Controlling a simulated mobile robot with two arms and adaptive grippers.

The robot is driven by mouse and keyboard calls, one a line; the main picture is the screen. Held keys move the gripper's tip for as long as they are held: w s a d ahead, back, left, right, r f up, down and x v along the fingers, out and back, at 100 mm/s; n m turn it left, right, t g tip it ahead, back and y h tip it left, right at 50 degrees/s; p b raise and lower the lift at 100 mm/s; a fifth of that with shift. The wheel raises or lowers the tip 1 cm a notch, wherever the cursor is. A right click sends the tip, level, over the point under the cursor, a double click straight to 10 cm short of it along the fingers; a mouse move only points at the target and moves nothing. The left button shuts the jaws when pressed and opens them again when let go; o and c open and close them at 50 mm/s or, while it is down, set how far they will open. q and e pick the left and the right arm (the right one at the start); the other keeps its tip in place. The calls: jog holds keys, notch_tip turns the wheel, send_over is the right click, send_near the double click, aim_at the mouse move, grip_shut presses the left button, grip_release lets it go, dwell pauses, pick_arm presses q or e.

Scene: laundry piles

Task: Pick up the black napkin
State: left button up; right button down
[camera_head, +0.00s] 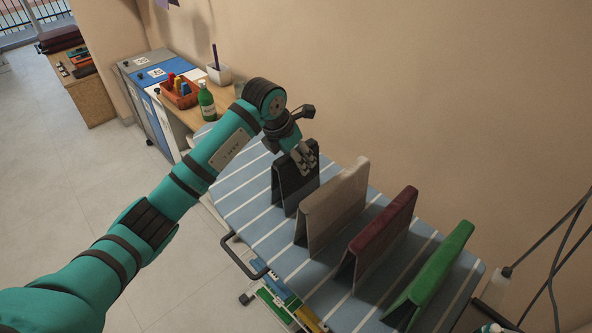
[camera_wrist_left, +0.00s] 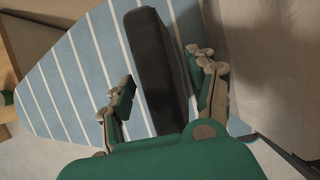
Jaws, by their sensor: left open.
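The black napkin (camera_head: 291,185) stands folded like a tent at the far end of a striped ironing board in the head view. My left gripper (camera_head: 303,160) is at its top edge. In the left wrist view the black napkin (camera_wrist_left: 158,62) lies between the two open fingers of my left gripper (camera_wrist_left: 162,84), one on each side. I cannot tell whether either finger touches the cloth. My right gripper is not in view.
The striped ironing board (camera_head: 240,188) also holds a beige napkin (camera_head: 330,205), a maroon napkin (camera_head: 378,237) and a green napkin (camera_head: 435,270) in a row. The wall is close on the right. A green bottle (camera_head: 207,101) and an orange bin (camera_head: 180,94) stand on the wooden counter behind.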

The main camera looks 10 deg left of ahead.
pick_arm(q)
grip_shut()
dwell(0.3)
